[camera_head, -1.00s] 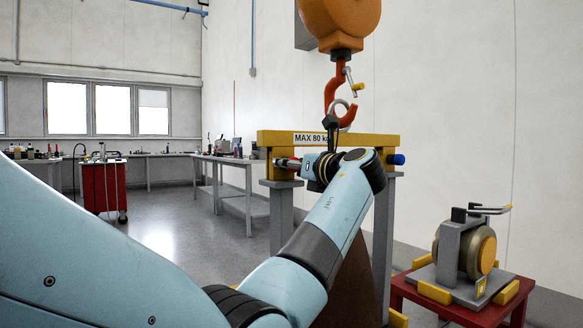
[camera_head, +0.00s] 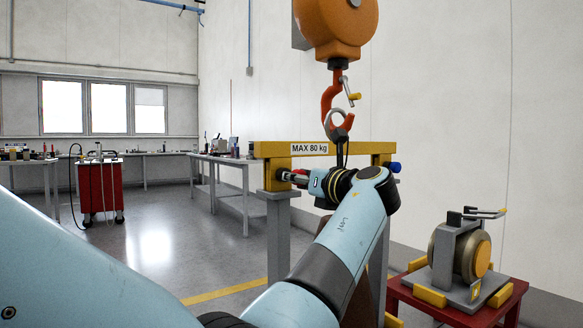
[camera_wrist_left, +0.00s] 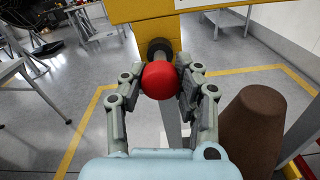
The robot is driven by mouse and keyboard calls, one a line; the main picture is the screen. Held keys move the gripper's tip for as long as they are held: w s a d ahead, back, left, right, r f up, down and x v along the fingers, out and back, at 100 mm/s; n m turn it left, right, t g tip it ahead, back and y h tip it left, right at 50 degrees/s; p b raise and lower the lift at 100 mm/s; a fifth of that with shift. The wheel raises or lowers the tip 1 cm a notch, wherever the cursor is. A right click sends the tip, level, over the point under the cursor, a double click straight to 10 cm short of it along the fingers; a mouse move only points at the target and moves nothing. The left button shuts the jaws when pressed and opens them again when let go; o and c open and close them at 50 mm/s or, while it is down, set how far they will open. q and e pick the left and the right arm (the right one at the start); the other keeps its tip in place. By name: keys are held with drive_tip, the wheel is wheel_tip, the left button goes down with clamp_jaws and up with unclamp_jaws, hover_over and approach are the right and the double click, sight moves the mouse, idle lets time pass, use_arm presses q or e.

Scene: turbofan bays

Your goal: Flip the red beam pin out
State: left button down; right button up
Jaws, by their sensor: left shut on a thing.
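The yellow beam (camera_head: 345,148) labelled MAX 80 kg rests across grey stands. The red beam pin (camera_wrist_left: 160,80) shows as a round red head in the left wrist view, in front of a dark collar on the beam's yellow end piece. My left gripper (camera_wrist_left: 162,84) has its fingers on both sides of this red head and is shut on it. In the head view the gripper (camera_head: 292,177) is at the beam's left end, largely hiding the pin. A blue pin (camera_head: 396,167) sits at the beam's right end. My right gripper is not in view.
An orange hoist (camera_head: 337,25) with a red hook (camera_head: 332,103) hangs above the beam, a ring in the hook. A brown cone-like object (camera_wrist_left: 252,130) stands below right. A red table (camera_head: 455,308) with a grey fixture is at right.

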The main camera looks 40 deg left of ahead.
use_arm(q)
drive_tip(key=shift+d, duration=0.2)
drive_tip(key=c, duration=0.9)
unclamp_jaws()
drive_tip(key=shift+r, duration=0.1)
wheel_tip(320, 180, up, 10)
drive_tip(key=shift+f, duration=0.1)
drive_tip(key=shift+f, duration=0.1)
